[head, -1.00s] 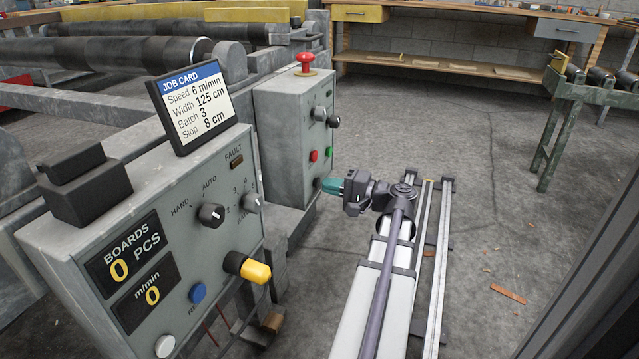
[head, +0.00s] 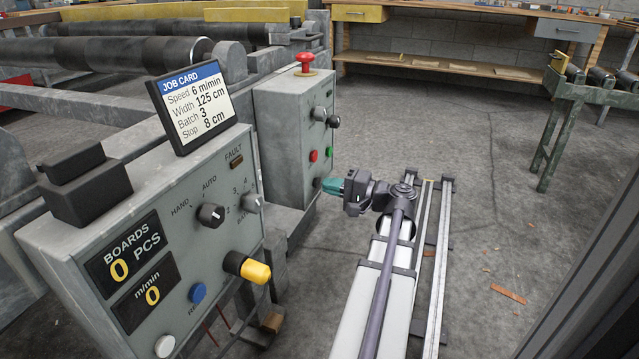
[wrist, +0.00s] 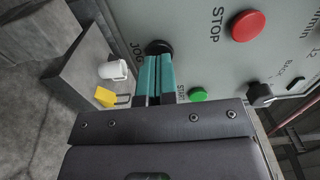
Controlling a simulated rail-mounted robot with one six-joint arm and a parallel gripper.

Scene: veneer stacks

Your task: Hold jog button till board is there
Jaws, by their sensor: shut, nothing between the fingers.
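The black jog button (wrist: 158,46) is on the grey control box, beside the printed word JOG in the wrist view. My gripper (wrist: 157,60) has its teal fingers shut together with nothing between them. The fingertips are right at the button and cover part of it; I cannot tell whether it is pressed in. In the head view my gripper (head: 325,185) reaches the lower front of the far control box (head: 292,130). No board shows on the rollers (head: 110,62).
A red stop button (wrist: 247,25) and a green start button (wrist: 198,94) sit near the fingers. The near panel (head: 215,255) displays 0 PCS and 0 m/min. Its job card (head: 192,105) reads Stop 8 cm.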

